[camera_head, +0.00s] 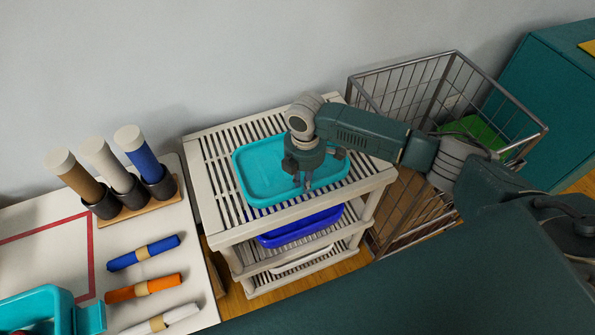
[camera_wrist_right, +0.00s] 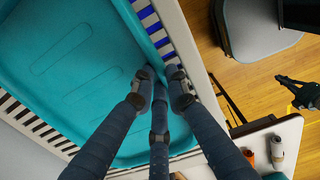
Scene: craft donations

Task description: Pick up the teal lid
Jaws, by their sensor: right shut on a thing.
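The teal lid (camera_head: 262,190) is a shallow rounded tray shape lying flat on the top slatted shelf of the beige rack (camera_head: 212,205). It fills much of the right wrist view (camera_wrist_right: 60,85). My right gripper (camera_head: 307,183) is over the lid's near right part, fingers pointing down. In the right wrist view its fingers (camera_wrist_right: 160,90) are close together at the lid's rim, shut on it. I see no clear gap between lid and shelf. The gripper hides part of the lid.
A blue lid (camera_head: 300,226) and a white one (camera_head: 302,259) are on the lower shelves. A wire basket (camera_head: 405,83) with a green item stands at the right. The left table (camera_head: 50,255) holds tubes in cups, fabric rolls and a teal bin (camera_head: 35,308). The wall is behind.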

